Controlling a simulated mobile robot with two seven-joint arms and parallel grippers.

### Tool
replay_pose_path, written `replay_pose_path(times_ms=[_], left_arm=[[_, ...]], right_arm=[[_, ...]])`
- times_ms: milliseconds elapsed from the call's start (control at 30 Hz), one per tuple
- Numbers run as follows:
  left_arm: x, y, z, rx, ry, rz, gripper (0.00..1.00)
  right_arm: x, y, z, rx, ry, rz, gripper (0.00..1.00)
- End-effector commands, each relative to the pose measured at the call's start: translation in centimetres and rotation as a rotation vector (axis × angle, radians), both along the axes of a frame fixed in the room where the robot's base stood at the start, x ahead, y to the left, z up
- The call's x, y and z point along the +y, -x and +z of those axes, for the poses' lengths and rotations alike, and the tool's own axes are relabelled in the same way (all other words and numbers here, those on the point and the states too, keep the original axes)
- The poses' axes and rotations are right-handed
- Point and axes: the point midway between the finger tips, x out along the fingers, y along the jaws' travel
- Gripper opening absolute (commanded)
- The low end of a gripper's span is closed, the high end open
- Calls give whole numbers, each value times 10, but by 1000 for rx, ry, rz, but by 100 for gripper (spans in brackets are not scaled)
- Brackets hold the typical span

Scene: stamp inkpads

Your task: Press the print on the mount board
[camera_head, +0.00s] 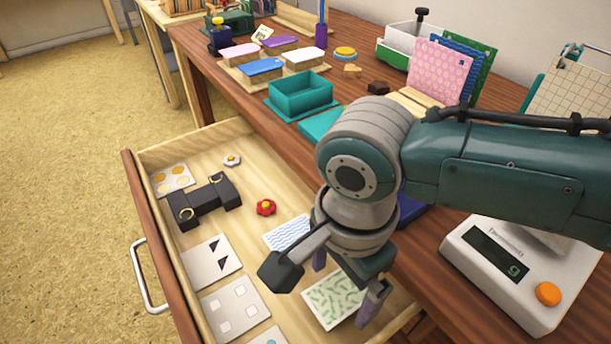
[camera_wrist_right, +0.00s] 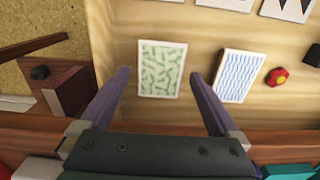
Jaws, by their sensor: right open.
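A print with green leaf marks on white (camera_head: 332,303) lies flat in the open drawer; it also shows in the right wrist view (camera_wrist_right: 161,69). A print with blue wavy lines (camera_head: 287,233) lies beside it, also seen in the right wrist view (camera_wrist_right: 241,76). My right gripper (camera_head: 345,281) is open and empty above the green print, its fingers spread on either side of it in the right wrist view (camera_wrist_right: 160,74). I cannot tell which thing is the mount board. My left gripper is not in view.
The wooden drawer (camera_head: 127,185) also holds pale cards (camera_head: 211,262), a dark block with rings (camera_head: 204,200) and a red flower-shaped piece (camera_head: 265,207). On the bench are a teal box (camera_head: 302,92), inkpads (camera_head: 261,70), upright patterned cards (camera_head: 440,72) and a scale (camera_head: 520,285).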

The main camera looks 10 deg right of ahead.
Motion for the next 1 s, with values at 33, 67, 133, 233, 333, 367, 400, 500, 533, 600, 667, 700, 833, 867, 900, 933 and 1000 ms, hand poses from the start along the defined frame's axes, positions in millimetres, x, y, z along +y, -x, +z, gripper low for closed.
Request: replay_pose_path(times_ms=[33, 67, 133, 233, 333, 367, 400, 500, 533, 600, 667, 700, 833, 867, 900, 933, 1000], left_arm=[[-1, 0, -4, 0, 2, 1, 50], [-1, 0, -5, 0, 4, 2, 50], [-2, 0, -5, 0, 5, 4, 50], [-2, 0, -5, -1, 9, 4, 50], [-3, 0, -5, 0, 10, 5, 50], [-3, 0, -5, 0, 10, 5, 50], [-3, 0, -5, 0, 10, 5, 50], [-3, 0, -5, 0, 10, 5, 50], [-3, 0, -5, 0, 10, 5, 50], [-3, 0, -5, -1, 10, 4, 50], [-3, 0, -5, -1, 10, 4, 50], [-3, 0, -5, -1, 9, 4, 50], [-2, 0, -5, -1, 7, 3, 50], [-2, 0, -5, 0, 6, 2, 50], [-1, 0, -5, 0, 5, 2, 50], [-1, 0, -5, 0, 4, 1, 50], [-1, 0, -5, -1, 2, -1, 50]], right_arm=[[1, 0, -7, 1, -1, -1, 98], [1, 0, -9, 1, -1, -1, 98], [1, 0, -12, 1, -1, -1, 98], [0, 0, -13, 0, -1, 0, 98], [0, 0, -12, 0, 0, 1, 98], [0, 0, -12, 0, -1, 1, 98], [0, 0, -12, 0, -1, 1, 98], [0, 0, -12, 0, 0, 1, 92], [0, 0, -12, 0, -1, 1, 90], [0, 0, -12, 0, 0, 1, 86], [0, 0, -12, 0, 0, 1, 83], [0, 0, -12, 0, 0, 1, 81], [0, 0, -12, 0, 0, 1, 73], [0, 0, -12, 0, 0, 1, 72], [0, 0, -12, 0, 0, 1, 69], [0, 0, -12, 0, 0, 1, 68], [0, 0, -12, 0, 0, 1, 64]])
